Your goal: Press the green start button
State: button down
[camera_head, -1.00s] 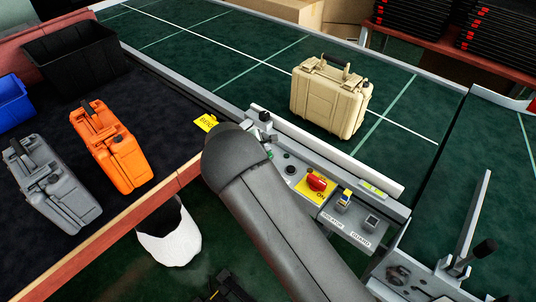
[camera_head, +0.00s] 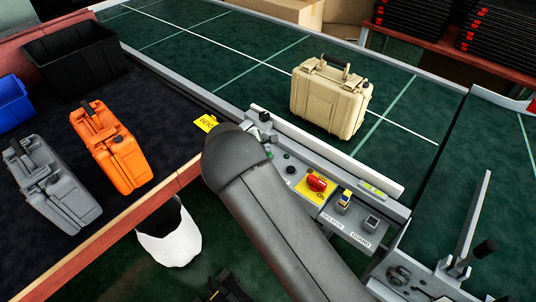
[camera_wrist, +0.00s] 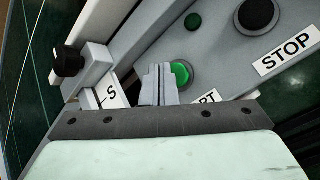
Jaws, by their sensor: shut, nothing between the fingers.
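The green start button (camera_wrist: 181,73) shows bright green in a grey ring on the panel in the wrist view. My gripper (camera_wrist: 160,72) is shut and empty, its fingertips just left of the button and covering part of its ring. I cannot tell whether they touch it. The start label (camera_wrist: 207,97) is partly hidden; only its last letters show. In the head view my arm hides the gripper, and the control panel (camera_head: 327,183) shows to the right of it.
A black stop button (camera_wrist: 257,14) and a dark green round lamp (camera_wrist: 193,20) sit near the start button. A black knob (camera_wrist: 68,61) is at left. A tan case (camera_head: 330,98) stands on the green conveyor (camera_head: 230,55) behind.

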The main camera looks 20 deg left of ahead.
jog(key=shift+f, duration=0.2)
dwell(0.5)
jog(key=shift+f+b, duration=0.3)
jog(key=shift+b, duration=0.4)
